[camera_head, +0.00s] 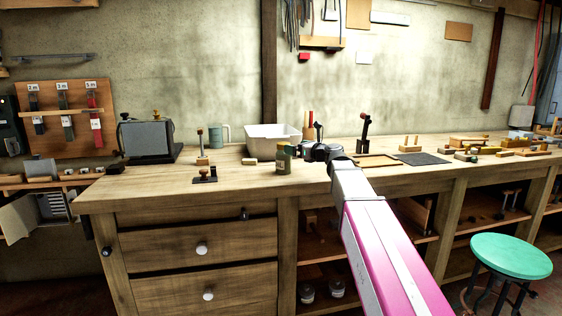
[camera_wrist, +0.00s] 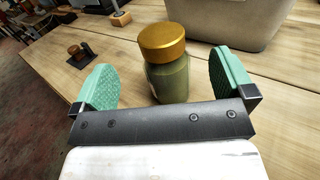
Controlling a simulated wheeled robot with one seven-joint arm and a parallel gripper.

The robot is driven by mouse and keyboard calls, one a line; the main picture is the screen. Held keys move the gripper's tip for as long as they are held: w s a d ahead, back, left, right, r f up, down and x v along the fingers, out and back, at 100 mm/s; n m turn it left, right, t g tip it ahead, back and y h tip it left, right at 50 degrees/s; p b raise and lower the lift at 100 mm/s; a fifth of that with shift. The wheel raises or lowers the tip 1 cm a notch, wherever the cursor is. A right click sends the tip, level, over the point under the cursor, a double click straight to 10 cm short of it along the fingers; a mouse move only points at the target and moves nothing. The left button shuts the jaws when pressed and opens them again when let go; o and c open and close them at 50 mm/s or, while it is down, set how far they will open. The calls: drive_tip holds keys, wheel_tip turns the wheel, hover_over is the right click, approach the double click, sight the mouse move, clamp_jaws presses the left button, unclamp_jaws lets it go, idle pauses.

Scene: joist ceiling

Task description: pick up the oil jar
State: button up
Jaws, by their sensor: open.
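The oil jar (camera_head: 284,161) is a small dark green jar with a gold lid. It stands upright on the wooden workbench (camera_head: 150,191), near its front edge. It also shows in the wrist view (camera_wrist: 168,75), between and a little beyond the green finger pads of my gripper (camera_wrist: 165,82). My gripper is open, with a gap visible on each side of the jar.
A white basin (camera_head: 272,139) stands behind the jar. A small stamp-like tool (camera_head: 205,174) is to the left, with a wood-handled tool (camera_head: 202,148) behind it. A shallow wooden tray (camera_head: 377,161) lies to the right. A green stool (camera_head: 510,255) stands on the floor at right.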

sight(290, 163)
wheel_tip(290, 163, down, 8)
drive_tip(key=shift+r, duration=0.15)
drive_tip(key=shift+w+a+r, duration=0.1)
drive_tip(key=shift+w+a, duration=0.35)
drive_tip(key=shift+w, duration=0.05)
drive_tip(key=shift+x, duration=3.1)
drive_tip(key=shift+s, duration=0.1)
drive_tip(key=c, duration=1.2)
drive_tip(key=shift+o, duration=0.2)
